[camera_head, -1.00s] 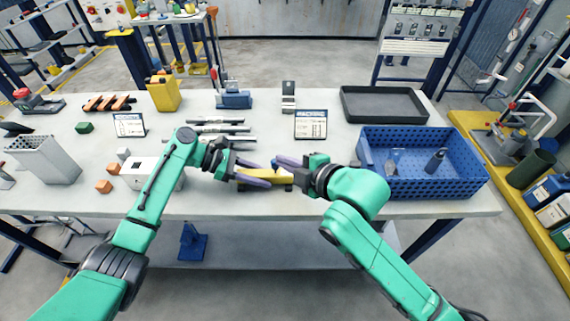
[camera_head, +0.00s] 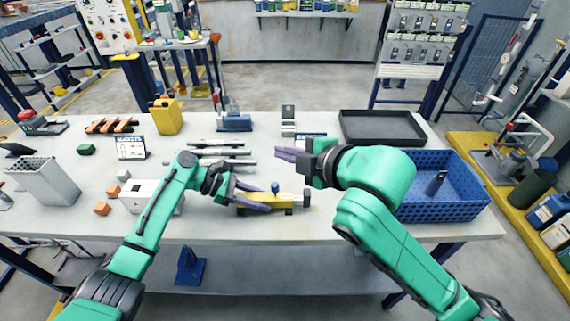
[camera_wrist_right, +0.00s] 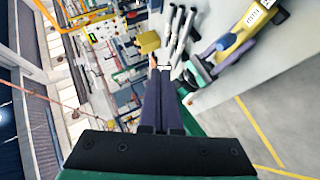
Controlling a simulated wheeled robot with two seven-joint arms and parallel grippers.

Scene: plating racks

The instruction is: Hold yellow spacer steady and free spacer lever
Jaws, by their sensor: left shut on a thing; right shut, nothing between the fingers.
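The yellow spacer (camera_head: 284,199) lies near the front edge of the table, with a blue knob (camera_head: 275,187) standing on top and a small upright end piece at its right. My left gripper (camera_head: 262,198) is shut on the spacer from its left side, its purple fingers covering part of it. My right gripper (camera_head: 284,154) is shut and empty, raised behind and above the spacer, apart from it. In the right wrist view its fingers (camera_wrist_right: 161,90) are together, and the spacer (camera_wrist_right: 240,38) shows at upper right. I cannot make out a lever clearly apart from the knob.
Grey rods (camera_head: 222,152) lie behind my left gripper. A blue perforated crate (camera_head: 445,208) stands at right, partly behind my right arm, with a black tray (camera_head: 382,127) behind it. A white box (camera_head: 140,195) and orange blocks (camera_head: 102,208) stand at left.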

